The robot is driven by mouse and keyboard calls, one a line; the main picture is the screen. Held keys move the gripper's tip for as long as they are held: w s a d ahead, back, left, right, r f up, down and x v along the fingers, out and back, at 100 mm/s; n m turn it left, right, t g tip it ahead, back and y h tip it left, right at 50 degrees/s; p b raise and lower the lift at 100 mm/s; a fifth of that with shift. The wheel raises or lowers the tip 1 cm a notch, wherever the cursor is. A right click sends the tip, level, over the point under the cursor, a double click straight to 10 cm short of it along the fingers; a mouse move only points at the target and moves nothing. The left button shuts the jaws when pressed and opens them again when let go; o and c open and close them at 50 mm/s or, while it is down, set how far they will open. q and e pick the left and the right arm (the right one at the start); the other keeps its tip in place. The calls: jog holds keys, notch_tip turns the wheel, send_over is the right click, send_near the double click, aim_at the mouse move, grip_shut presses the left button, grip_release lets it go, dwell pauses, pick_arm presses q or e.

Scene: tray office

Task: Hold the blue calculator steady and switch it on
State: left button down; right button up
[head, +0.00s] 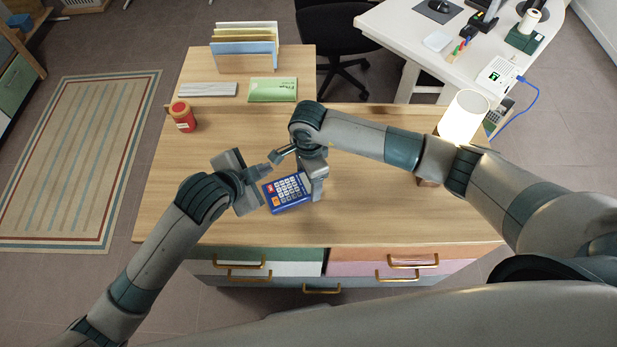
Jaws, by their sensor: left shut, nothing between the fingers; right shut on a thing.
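My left gripper (267,170) is shut and empty at the calculator's upper left. Its fingertips are close above the calculator's far edge; I cannot tell whether they touch it.
A keyboard (207,89), a green booklet (272,89) and a file rack (243,50) are at the back. A lit lamp (463,117) stands at the right. The desk's (370,215) front right is clear.

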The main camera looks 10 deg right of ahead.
aim_at(268, 193)
pick_arm(q)
jog(key=shift+f, duration=3.45)
jog(key=shift+f, duration=0.15)
jog(key=shift+f, duration=0.25)
jog(key=shift+f, duration=0.15)
jog(key=shift+r, duration=0.6)
notch_tip(268, 193, up, 6)
dwell(0.9)
